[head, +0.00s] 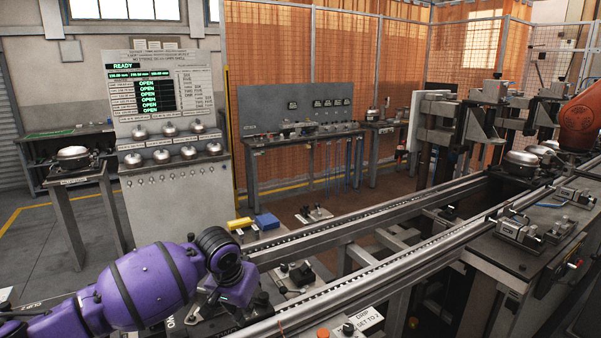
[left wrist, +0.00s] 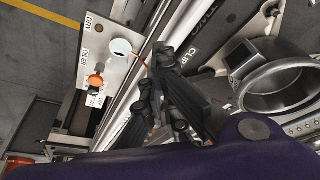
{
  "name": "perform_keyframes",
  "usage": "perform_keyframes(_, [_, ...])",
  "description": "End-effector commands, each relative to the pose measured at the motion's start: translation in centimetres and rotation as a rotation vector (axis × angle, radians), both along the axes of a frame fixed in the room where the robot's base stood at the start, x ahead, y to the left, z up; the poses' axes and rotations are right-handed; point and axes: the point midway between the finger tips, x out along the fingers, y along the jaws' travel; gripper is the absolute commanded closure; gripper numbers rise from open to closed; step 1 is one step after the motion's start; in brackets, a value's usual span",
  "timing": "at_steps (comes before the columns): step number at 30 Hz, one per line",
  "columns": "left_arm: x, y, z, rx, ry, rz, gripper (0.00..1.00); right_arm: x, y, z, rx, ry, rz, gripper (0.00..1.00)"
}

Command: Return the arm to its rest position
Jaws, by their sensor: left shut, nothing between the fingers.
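My left arm (head: 150,285), purple with dark bands, comes in from the lower left in the head view and bends down at the wrist beside the near conveyor rail. My left gripper (head: 262,301) is small and partly hidden behind the wrist there. In the left wrist view the black left gripper (left wrist: 165,95) is shut and empty, above the bench beside a panel. My right gripper is not in view.
The conveyor rails (head: 345,284) run close to the left wrist. The labelled panel (left wrist: 112,62) has an orange knob and a pale round cup. A metal ring fixture (left wrist: 283,88) lies to its right. A status board (head: 165,90) stands behind, with open floor left.

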Motion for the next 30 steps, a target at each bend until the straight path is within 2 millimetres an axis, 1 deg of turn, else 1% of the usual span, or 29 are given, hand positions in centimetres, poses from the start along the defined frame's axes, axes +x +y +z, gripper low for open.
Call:
perform_keyframes(1, [-1.7, -0.7, -2.2, -0.006, 0.021, -0.022, 1.0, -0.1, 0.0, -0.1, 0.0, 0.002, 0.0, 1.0])
perform_keyframes(5, [-5.3, -2.3, -5.8, -0.02, 0.044, -0.077, 1.0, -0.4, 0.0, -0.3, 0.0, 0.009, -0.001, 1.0])
perform_keyframes(8, [-8.8, -3.4, -8.6, -0.038, 0.059, -0.115, 1.0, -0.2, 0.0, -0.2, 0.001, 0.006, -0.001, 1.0])
perform_keyframes(9, [-10.4, -3.9, -9.7, -0.048, 0.066, -0.129, 1.0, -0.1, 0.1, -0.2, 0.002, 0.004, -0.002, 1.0])
perform_keyframes(11, [-12.9, -4.6, -11.3, -0.064, 0.073, -0.147, 1.0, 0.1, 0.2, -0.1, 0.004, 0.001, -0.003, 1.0])
perform_keyframes(12, [-14.8, -5.0, -12.3, -0.077, 0.078, -0.153, 1.0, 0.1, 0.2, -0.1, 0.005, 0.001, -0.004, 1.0])
perform_keyframes(14, [-17.6, -5.4, -13.6, -0.096, 0.081, -0.159, 1.0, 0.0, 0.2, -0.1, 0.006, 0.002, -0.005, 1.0])
perform_keyframes(15, [-19.5, -5.5, -14.4, -0.107, 0.081, -0.156, 1.0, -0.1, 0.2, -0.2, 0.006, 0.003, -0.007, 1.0])
perform_keyframes(17, [-22.1, -5.5, -15.2, -0.121, 0.081, -0.146, 1.0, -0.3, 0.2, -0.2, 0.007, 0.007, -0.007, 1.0])
perform_keyframes(18, [-23.8, -5.2, -15.7, -0.127, 0.081, -0.132, 1.0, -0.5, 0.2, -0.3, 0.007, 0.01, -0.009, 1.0])
perform_keyframes(20, [-26.4, -4.6, -16.2, -0.132, 0.082, -0.105, 1.0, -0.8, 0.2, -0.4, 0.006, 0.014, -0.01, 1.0])
perform_keyframes(21, [-28.1, -4.0, -16.5, -0.132, 0.082, -0.083, 1.0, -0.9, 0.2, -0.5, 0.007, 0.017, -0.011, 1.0])
perform_keyframes(23, [-30.6, -2.9, -16.8, -0.126, 0.085, -0.042, 1.0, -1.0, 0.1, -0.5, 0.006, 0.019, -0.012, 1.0])
perform_keyframes(24, [-32.3, -1.9, -16.9, -0.117, 0.089, -0.013, 1.0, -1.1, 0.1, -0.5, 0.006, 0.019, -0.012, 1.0])
perform_keyframes(26, [-34.8, -0.3, -17.0, -0.098, 0.095, 0.034, 1.0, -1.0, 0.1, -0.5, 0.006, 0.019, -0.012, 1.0])
perform_keyframes(27, [-36.3, 0.7, -17.0, -0.083, 0.101, 0.066, 1.0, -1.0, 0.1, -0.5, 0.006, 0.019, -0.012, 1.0])
perform_keyframes(30, [-39.7, 3.3, -16.8, -0.039, 0.118, 0.133, 1.0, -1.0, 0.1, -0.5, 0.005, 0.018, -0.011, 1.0])
